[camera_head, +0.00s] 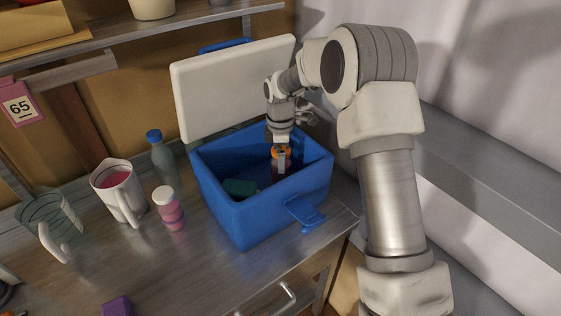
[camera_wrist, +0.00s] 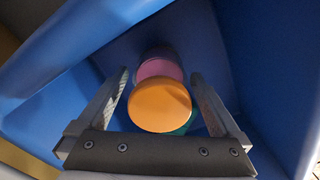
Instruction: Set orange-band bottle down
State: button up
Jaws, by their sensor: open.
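The bottle with the orange top (camera_head: 274,151) is inside the blue cooler box (camera_head: 240,222), toward its back right. In the wrist view its round orange top (camera_wrist: 160,104) lies between my two fingers. My gripper (camera_head: 281,160) points down into the box and is open, with one finger on each side of the bottle; gaps show between the fingers and the orange top. The bottle's lower body and base are mostly hidden, so I cannot tell how it rests.
A pink round top (camera_wrist: 160,67) and a teal item (camera_wrist: 187,126) are close to the bottle in the box. The green item (camera_head: 239,187) lies on the box floor at left. The box's white lid (camera_head: 225,85) stands open behind. A pink jar (camera_head: 169,212), pitcher (camera_head: 119,190) and blue-capped bottle (camera_head: 162,158) stand left.

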notch_tip(320, 180, up, 11)
jog(key=shift+r+p, duration=0.1)
jog(key=shift+p, duration=0.55)
jog(key=shift+s+r, duration=0.1)
jog(key=shift+r, duration=0.7)
jog(key=s+d+r+m+t, duration=0.1)
jog(key=s+d+r+m, duration=0.3)
jog(key=s+r, duration=0.25)
jog(key=s+d+r+m+t, duration=0.2)
jog(key=s+d+r+m, duration=0.1)
jog(key=s+r+m, duration=0.4)
jog(key=s+d+f+m+t, duration=0.1)
jog(key=s+d+m, duration=0.1)
jog(key=s, duration=0.7)
jog(key=s+d+f+m+t, duration=0.1)
jog(key=s+d+f+m, duration=0.1)
jog(key=s+m, duration=0.3)
jog(key=s, duration=0.4)
jog(key=shift+s+d+t, duration=0.25)
jog(key=shift+s+t, duration=0.05)
